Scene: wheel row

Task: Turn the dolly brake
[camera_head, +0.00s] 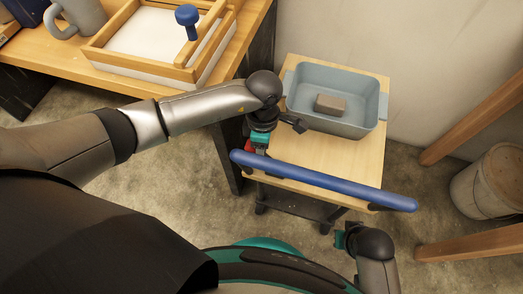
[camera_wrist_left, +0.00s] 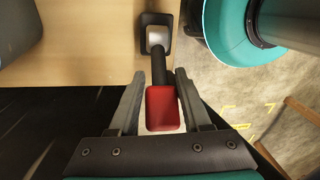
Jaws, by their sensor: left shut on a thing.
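The dolly (camera_head: 290,160) is a small cart with a pale wooden top and a blue push bar (camera_head: 320,180) along its near side. Its brake lever has a red grip (camera_wrist_left: 162,108) on a dark stem, rising from a square dark mount on the wooden top in the left wrist view. The red also shows by the dolly's near-left corner in the head view (camera_head: 249,147). My left gripper (camera_wrist_left: 160,76) has its fingers on both sides of the lever and is shut on it. My right gripper (camera_head: 341,239) is low, near the push bar; its fingers cannot be made out.
A grey-blue bin (camera_head: 340,78) with a brown block (camera_head: 330,104) inside stands on the dolly. A workbench (camera_head: 100,75) with a wooden tray and mug is at upper left. A wall is behind; wooden legs and a bucket (camera_head: 487,184) stand at right.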

